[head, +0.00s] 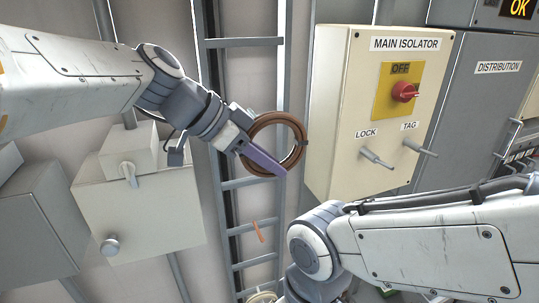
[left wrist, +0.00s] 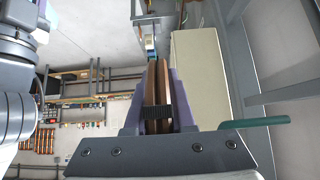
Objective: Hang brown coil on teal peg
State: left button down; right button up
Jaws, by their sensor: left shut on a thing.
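The brown coil (head: 273,118) is a ring held up in front of the grey ladder in the head view. My left gripper (head: 264,158) is shut on it, with a purple finger lying across the ring. In the left wrist view the coil (left wrist: 152,88) is edge-on between the two purple fingers of my left gripper (left wrist: 157,100), with a black band near the palm. A teal rod (left wrist: 262,122), seemingly the teal peg, sticks out to the right beside the palm there; its other end is hidden. I cannot make out the teal peg in the head view. My right gripper is not in view.
The cream main isolator box (head: 335,110) with two grey pegs stands right of the coil. An orange peg (head: 258,230) shows on the ladder (head: 245,43) below. A cream box (head: 140,215) is at left. My right arm crosses the lower right.

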pick_arm(q)
jog(key=w+a+f+p, duration=0.1)
jog(key=w+a+p, duration=0.1)
jog(key=w, duration=0.6)
jog(key=shift+w+a+f, duration=0.35)
jog(key=shift+a, duration=0.2)
dwell(0.5)
dwell(0.6)
jog(key=c, duration=0.7)
grip_release()
jog(key=shift+f, duration=0.1)
jog(key=shift+a, duration=0.1)
